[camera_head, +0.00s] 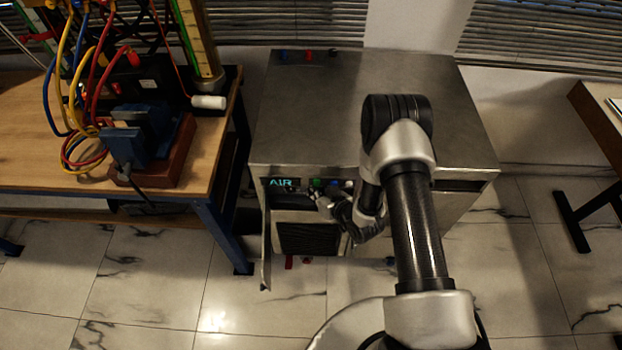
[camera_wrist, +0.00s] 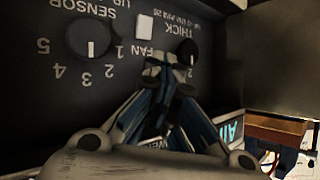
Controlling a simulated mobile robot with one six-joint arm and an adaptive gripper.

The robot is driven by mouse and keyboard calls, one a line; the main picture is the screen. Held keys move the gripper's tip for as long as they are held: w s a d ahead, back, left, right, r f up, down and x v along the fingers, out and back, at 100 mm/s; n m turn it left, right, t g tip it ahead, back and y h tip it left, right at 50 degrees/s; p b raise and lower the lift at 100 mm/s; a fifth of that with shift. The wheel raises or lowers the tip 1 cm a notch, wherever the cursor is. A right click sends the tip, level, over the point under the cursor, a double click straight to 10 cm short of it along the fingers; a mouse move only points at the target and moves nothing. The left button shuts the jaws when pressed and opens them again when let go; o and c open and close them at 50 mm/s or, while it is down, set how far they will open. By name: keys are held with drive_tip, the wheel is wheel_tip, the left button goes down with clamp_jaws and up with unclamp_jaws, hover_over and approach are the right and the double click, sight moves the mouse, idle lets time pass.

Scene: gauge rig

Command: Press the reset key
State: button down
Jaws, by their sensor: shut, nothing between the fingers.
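The machine's dark control panel (camera_wrist: 120,55) fills much of the wrist view, with its lettering upside down. It carries a numbered black dial (camera_wrist: 88,38), a white rocker switch (camera_wrist: 144,26) by the word FAN, and another dark knob (camera_wrist: 187,52). I cannot pick out a key marked reset; part of the panel is hidden behind my gripper. My gripper (camera_wrist: 161,95) is shut and empty, close in front of the panel; I cannot tell whether it touches. In the head view my gripper (camera_head: 314,193) is at the cabinet front, beside a small green part (camera_head: 317,183).
The steel cabinet (camera_head: 300,120) has a lit AIR display (camera_head: 281,183) and an open door (camera_head: 266,245) at its left. A wooden workbench (camera_head: 200,165) with a blue vise (camera_head: 150,130) and hoses stands to the left. Tiled floor is free in front.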

drive_tip(key=shift+w+d+r+t, duration=0.1)
drive_tip(key=shift+w+r+t, duration=0.3)
drive_tip(key=shift+w, duration=0.35)
idle(0.3)
drive_tip(key=shift+s, duration=0.5)
drive_tip(key=shift+g, duration=0.3)
drive_tip(key=shift+s+f+p, duration=0.15)
drive_tip(key=shift+s+p, duration=0.4)
drive_tip(key=shift+s, duration=2.25)
drive_tip(key=shift+a, duration=0.2)
